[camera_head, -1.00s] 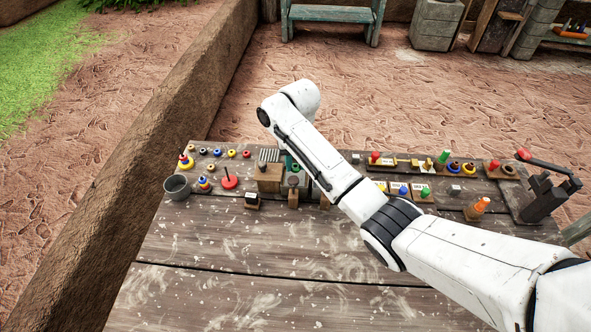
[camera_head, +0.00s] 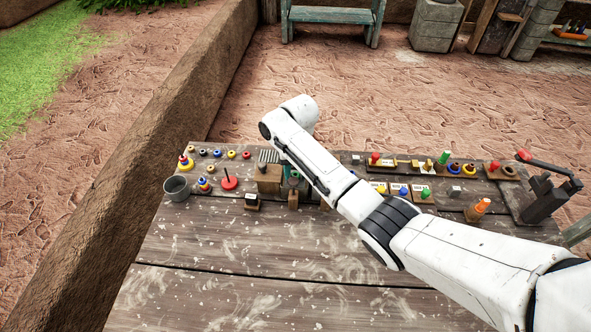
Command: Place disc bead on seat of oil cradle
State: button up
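My arm (camera_head: 335,175) reaches from the lower right over the back of the table. Its wrist end (camera_head: 298,110) bends down behind the forearm, so my gripper is hidden and what it holds cannot be seen. Several small ring-like beads lie at the table's back left, among them a dark one (camera_head: 203,152), a red one (camera_head: 247,155) and a yellow one (camera_head: 211,169). I cannot tell which is the disc bead. Wooden blocks and holders (camera_head: 268,183) stand left of the forearm, partly covered by it. I cannot tell which is the oil cradle.
A grey cup (camera_head: 176,188), stacked-ring cones (camera_head: 186,162) and a red disc with a spindle (camera_head: 229,183) stand at the left. Right of the arm are pegged wooden boards (camera_head: 422,197), an orange cone (camera_head: 477,209) and a red-handled lever (camera_head: 543,200). The table's front (camera_head: 250,290) is clear.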

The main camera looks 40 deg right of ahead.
aim_at(297, 174)
jog(key=shift+r, duration=0.1)
notch_tip(297, 174, up, 12)
jog(key=shift+s+d, duration=0.15)
jog(key=shift+d, duration=0.05)
dwell(0.4)
